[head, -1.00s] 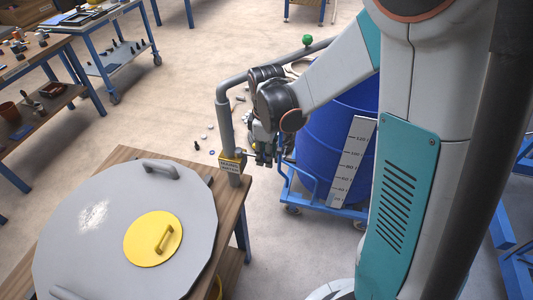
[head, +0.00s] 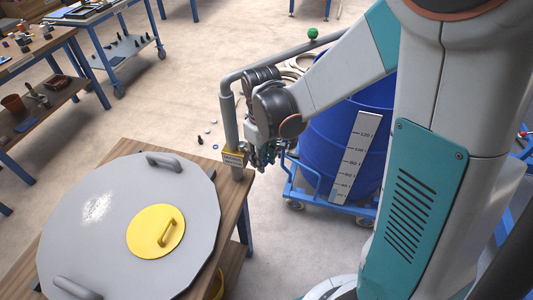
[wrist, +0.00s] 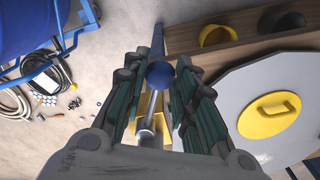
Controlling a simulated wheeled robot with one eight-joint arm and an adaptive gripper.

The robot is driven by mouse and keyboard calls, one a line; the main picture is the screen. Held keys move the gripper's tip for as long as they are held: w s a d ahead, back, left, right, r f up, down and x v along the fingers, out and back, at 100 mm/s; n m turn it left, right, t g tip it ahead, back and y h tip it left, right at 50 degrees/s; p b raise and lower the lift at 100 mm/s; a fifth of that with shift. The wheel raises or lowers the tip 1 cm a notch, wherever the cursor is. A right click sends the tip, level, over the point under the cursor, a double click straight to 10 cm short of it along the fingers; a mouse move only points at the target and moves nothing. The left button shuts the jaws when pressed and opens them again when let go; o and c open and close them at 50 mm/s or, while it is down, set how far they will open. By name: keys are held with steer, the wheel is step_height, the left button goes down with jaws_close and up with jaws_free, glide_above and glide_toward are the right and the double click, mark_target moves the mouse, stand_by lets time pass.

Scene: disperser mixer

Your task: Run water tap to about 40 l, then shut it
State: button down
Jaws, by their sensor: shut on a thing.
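My gripper (head: 262,158) is beside that post. The blue drum (head: 322,130) carries a white litre scale (head: 357,155). The water level inside is hidden.
The drum stands on a blue trolley (head: 300,178). A grey round lid with a yellow hatch (head: 156,231) covers the wooden table (head: 205,240). Workbenches stand at the left; the floor between is mostly clear.

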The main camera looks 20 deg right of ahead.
steer(key=shift+s+a+m, duration=0.25)
steer(key=shift+a+m, duration=0.4)
steer(key=shift+m, duration=0.15)
steer(key=c, duration=1.3)
jaws_free()
steer(key=shift+r, duration=0.1)
step_height(320, 180, up, 12)
steer(key=shift+s, duration=0.15)
